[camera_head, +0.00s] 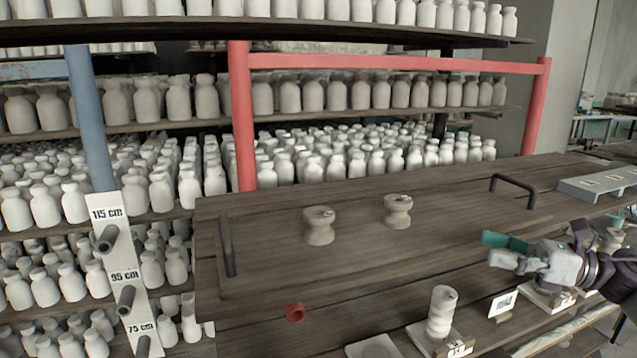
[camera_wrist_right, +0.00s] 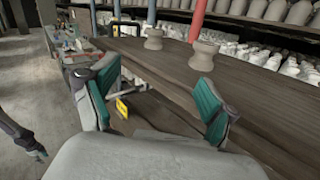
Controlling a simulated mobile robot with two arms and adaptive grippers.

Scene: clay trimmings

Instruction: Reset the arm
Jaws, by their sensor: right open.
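My right gripper (camera_head: 508,252) reaches in from the right in the head view, above the front right part of the wooden table (camera_head: 250,285). It has teal finger pads, open and apart. In the right wrist view, the open fingers (camera_wrist_right: 157,92) have nothing between them. A dark arm end (camera_wrist_right: 25,138) at the left edge of that view appears to be my left gripper; its jaws cannot be made out. It does not show in the head view.
Two spool-shaped clay pieces (camera_head: 319,227) (camera_head: 397,211) stand on the table. A pale stacked column (camera_head: 441,312), a small red piece (camera_head: 295,312) and a white card (camera_head: 502,304) are nearer. Shelves of bottles (camera_head: 340,95) stand behind. Dark handles (camera_head: 514,188) rise from the table.

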